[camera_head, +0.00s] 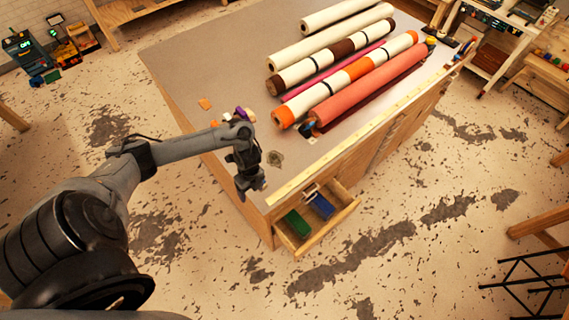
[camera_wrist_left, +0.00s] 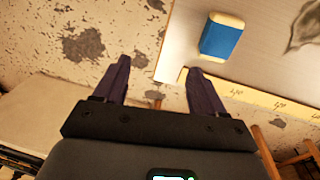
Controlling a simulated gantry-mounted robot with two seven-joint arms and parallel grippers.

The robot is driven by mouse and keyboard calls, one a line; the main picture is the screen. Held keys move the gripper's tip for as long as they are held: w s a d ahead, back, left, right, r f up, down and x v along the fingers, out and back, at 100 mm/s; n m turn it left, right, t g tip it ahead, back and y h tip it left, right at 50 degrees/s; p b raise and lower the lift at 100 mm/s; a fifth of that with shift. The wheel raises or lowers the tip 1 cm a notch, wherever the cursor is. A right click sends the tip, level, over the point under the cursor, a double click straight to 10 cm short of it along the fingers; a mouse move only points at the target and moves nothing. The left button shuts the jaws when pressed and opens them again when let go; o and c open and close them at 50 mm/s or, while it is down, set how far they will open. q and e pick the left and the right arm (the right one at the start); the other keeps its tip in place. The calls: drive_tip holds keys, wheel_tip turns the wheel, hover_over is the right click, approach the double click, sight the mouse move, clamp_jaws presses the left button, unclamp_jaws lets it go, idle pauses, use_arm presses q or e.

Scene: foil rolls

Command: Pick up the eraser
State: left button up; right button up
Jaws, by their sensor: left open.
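The eraser (camera_wrist_left: 222,38), a block with a blue sleeve and cream ends, lies on the table top (camera_wrist_left: 262,65) near its edge in the left wrist view. In the head view I cannot make it out; my left gripper and arm cover part of that corner. My left gripper (camera_head: 250,188) is over the near left corner of the table, pointing down. In the left wrist view its two dark fingers (camera_wrist_left: 157,67) are spread and empty. The eraser is apart from them, beyond the right fingertip. My right gripper is not in view.
Several fabric-like rolls (camera_head: 362,85) lie across the table. A yellow ruler strip (camera_head: 335,148) runs along the near edge. Below it, an open drawer (camera_head: 318,222) holds a green and a blue item. Small items (camera_head: 238,114) lie behind my left wrist.

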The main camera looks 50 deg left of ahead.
use_arm(q)
drive_tip(key=shift+t+y, duration=0.4)
drive_tip(key=shift+t, duration=0.2)
drive_tip(key=w+a+r, duration=0.2)
drive_tip(key=w, duration=0.1)
drive_tip(key=w+a+r, duration=0.1)
drive_tip(key=w+a, duration=0.1)
drive_tip(key=shift+w+r, duration=0.15)
drive_tip(key=shift+r, duration=0.2)
drive_tip(key=shift+w+d+f, duration=0.1)
drive_tip(key=shift+w+f, duration=0.05)
drive_tip(key=shift+f, duration=0.1)
drive_tip(key=shift+w+f, duration=0.15)
drive_tip(key=shift+f, duration=2.15)
drive_tip(key=f, duration=0.4)
drive_tip(key=shift+d, duration=0.3)
drive_tip(key=shift+f, duration=0.45)
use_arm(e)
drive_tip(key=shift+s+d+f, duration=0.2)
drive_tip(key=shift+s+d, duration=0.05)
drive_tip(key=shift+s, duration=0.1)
use_arm(q)
drive_tip(key=shift+a, duration=0.1)
drive_tip(key=shift+c, duration=0.3)
